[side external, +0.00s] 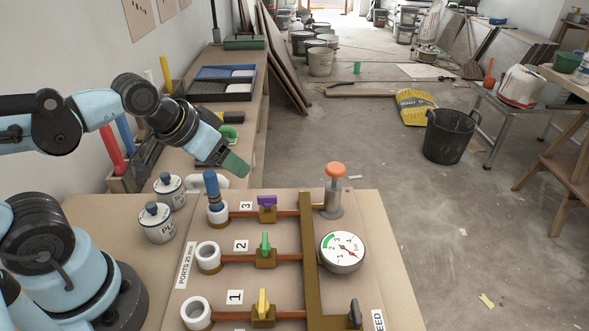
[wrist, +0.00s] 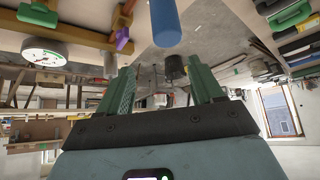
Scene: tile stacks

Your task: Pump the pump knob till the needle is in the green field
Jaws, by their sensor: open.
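The orange pump knob (side external: 335,170) tops a clear, metal-based pump at the board's far right corner; it is raised. The round white gauge (side external: 342,254) sits in front of it, with a green field at the left of its dial. Its red needle seems to point to the lower right, away from the green. The gauge also shows in the wrist view (wrist: 45,54), where the knob cannot be made out. My gripper (side external: 237,166) is open and empty, above the board's far left edge, left of the knob and apart from it. Its green fingers (wrist: 162,68) are spread.
A blue plug (side external: 211,186) stands in port 3; the other two ports are open. Purple (side external: 267,201), green (side external: 265,244) and yellow (side external: 262,303) valve handles line the pipes. A black bleed valve (side external: 355,314) is at the near edge. Two lidded pots (side external: 158,223) stand left.

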